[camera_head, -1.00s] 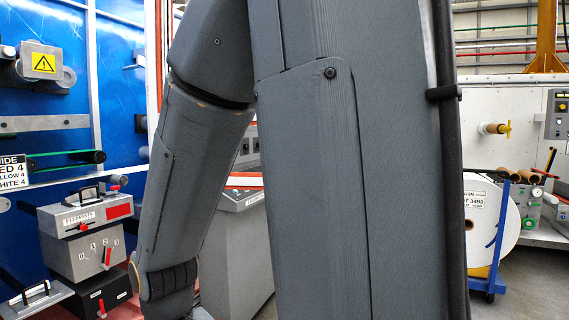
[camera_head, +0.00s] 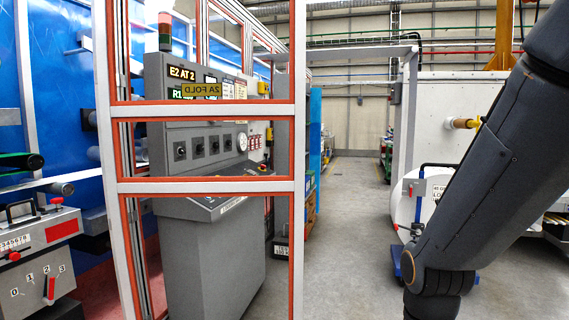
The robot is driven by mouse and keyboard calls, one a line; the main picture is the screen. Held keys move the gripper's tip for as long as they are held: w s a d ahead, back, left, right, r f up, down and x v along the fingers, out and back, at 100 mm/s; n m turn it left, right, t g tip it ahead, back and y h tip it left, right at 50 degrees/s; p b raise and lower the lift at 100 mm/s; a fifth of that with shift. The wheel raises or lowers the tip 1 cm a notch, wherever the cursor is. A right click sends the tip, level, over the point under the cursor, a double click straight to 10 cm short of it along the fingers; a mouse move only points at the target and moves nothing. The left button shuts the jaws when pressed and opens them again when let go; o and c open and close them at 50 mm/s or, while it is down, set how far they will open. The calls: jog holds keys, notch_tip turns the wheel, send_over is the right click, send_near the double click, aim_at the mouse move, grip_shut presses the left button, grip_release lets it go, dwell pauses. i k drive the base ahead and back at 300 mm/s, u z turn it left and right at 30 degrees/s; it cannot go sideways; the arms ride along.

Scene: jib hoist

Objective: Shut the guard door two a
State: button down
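A guard door (camera_head: 205,186) with a white frame and orange edging stands upright in the left half of the head view. It has two crossbars and see-through panels. A small yellow sign (camera_head: 201,90) on it seems to read "2A FOLD" in mirrored letters, so I appear to see its back. The door looks swung out from the guard line, but its exact angle is hard to tell. My arm comes down the right side, apart from the door in the picture. My gripper is below the bottom edge and out of view.
A grey control console (camera_head: 213,250) with lit displays stands behind the door. A blue machine wall and a grey box with a lever (camera_head: 48,286) are at left. A white roll on a blue trolley (camera_head: 408,264) is partly behind my arm. The grey floor (camera_head: 345,230) between is clear.

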aim_at(113, 112)
jog(key=z, duration=0.3)
jog(key=i, duration=5.05)
jog(key=u, duration=4.4)
jog(key=i, duration=1)
jog(key=z, duration=0.05)
